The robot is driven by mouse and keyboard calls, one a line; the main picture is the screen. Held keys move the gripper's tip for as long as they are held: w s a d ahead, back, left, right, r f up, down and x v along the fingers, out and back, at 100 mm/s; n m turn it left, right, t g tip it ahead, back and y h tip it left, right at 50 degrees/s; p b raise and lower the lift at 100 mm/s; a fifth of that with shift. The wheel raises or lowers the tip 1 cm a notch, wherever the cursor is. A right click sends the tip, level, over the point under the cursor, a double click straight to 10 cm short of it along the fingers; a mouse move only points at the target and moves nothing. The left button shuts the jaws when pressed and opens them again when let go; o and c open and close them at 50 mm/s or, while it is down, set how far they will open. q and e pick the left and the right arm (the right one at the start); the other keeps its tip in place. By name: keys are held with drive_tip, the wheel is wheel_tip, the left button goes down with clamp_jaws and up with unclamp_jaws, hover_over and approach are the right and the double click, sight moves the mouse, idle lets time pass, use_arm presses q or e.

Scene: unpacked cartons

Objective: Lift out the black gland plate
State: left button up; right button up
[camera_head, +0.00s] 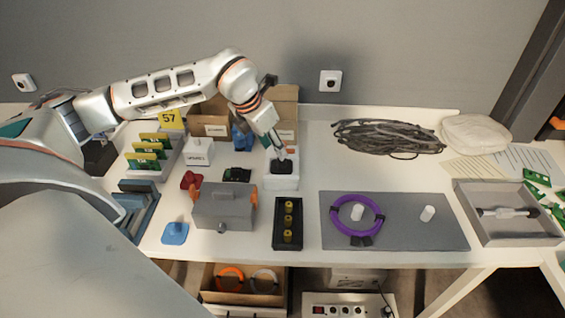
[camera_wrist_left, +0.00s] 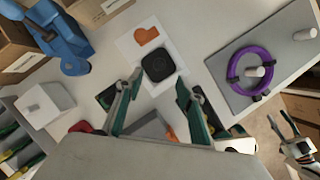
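A grey box (camera_head: 224,205) with orange latches and a black tray (camera_head: 287,240) of yellow-brown parts stand in front. A blue item (camera_head: 242,138) and cartons (camera_head: 285,106) stand behind. A grey mat (camera_head: 400,236) with a purple ring (camera_head: 334,207) lies to the right.

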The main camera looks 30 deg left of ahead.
use_arm(q)
drive_tip(key=x, duration=0.6)
drive_tip(key=shift+w+f+b, duration=0.1)
drive_tip(key=shift+w+b, duration=0.2)
drive_tip(key=shift+w, duration=0.1)
clamp_jaws()
